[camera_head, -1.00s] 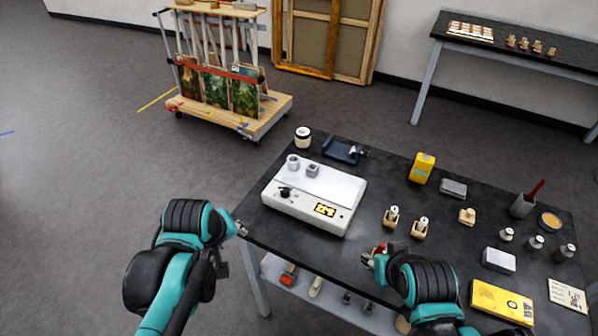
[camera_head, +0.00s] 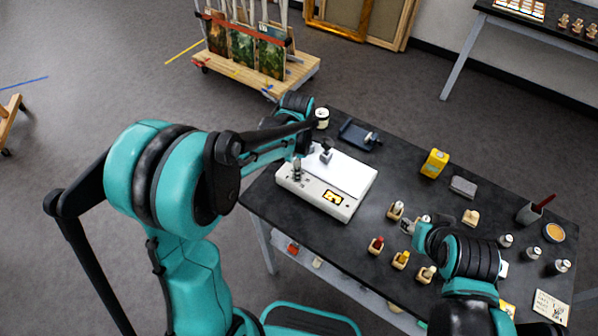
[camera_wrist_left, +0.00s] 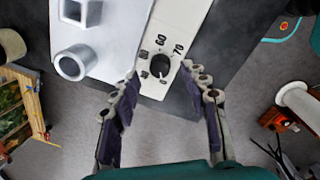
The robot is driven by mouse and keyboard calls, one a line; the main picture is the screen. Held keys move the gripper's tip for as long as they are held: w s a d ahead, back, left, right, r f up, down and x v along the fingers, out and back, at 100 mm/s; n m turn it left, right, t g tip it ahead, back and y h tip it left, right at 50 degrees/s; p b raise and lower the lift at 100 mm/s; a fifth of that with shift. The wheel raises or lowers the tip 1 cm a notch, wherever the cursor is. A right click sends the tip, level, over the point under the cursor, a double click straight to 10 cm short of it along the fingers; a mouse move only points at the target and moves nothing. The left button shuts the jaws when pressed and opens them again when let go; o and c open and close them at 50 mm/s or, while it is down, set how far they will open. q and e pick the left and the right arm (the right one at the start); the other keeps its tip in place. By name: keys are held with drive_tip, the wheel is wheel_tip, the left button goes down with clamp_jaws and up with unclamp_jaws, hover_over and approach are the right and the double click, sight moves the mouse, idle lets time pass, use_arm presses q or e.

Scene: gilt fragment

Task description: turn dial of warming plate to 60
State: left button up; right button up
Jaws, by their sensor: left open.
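In the head view the left gripper (camera_head: 297,172) is over the dial corner and hides the dial. My right gripper (camera_head: 408,226) is by small bottles; its jaws are unclear.
A white jar (camera_head: 322,117), yellow box (camera_head: 435,163) and grey block (camera_head: 463,187) stand behind and right. Several small bottles in wooden holders (camera_head: 400,259) stand at the front.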

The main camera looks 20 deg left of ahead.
use_arm(q)
drive_tip(key=shift+f+b, duration=0.3)
drive_tip(key=shift+f, duration=1.15)
drive_tip(key=shift+w, duration=0.1)
clamp_jaws()
